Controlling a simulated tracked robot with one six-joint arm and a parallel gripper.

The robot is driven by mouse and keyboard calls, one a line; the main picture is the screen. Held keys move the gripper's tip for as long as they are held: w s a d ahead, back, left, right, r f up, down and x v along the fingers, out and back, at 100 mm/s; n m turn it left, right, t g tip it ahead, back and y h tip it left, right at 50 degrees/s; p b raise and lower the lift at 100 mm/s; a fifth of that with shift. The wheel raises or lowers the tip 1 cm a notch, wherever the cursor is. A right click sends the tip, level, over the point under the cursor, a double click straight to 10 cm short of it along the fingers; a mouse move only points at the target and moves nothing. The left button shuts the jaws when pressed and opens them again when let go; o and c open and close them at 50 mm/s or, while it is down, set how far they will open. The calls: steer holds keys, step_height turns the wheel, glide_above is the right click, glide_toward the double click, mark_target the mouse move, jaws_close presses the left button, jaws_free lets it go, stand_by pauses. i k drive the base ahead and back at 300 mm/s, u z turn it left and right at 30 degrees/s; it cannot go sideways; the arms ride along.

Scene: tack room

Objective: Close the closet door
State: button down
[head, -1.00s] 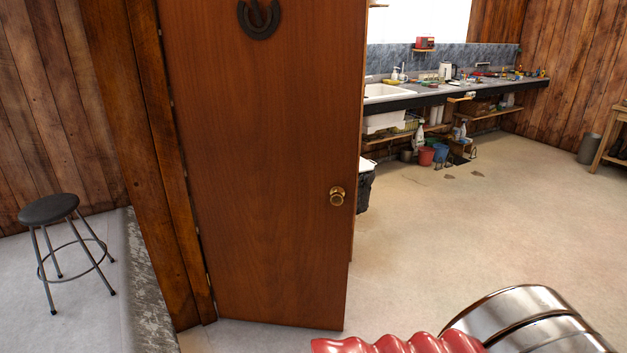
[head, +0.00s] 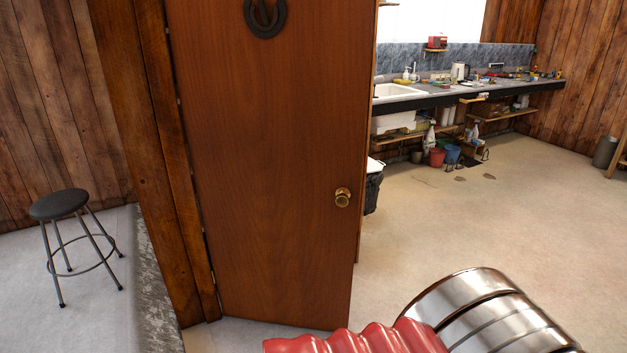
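The closet door (head: 265,220) is a reddish-brown wooden panel left of centre in the head view. Its left edge meets a rough wooden post (head: 160,150), where small hinges show. Its free right edge stands out over the floor, with the room visible beyond it, so it looks open. A round brass knob (head: 342,197) sits near the free edge. A dark horseshoe (head: 265,14) hangs at the top. My arm's red ribbed sleeve and shiny metal part show at the bottom right, in front of the door's lower corner. My gripper's fingers are not in view.
A round black stool (head: 72,230) stands at the left. A low grey mottled ledge (head: 158,285) runs beside the post. A dark bin (head: 373,190) stands just behind the door's free edge. A workbench (head: 430,97) lines the back wall. The floor (head: 510,220) at the right is open.

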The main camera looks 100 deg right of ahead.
mark_target(273, 93)
steer(key=u, duration=0.45)
steer(key=k, duration=2.4)
steer(key=z, duration=1.05)
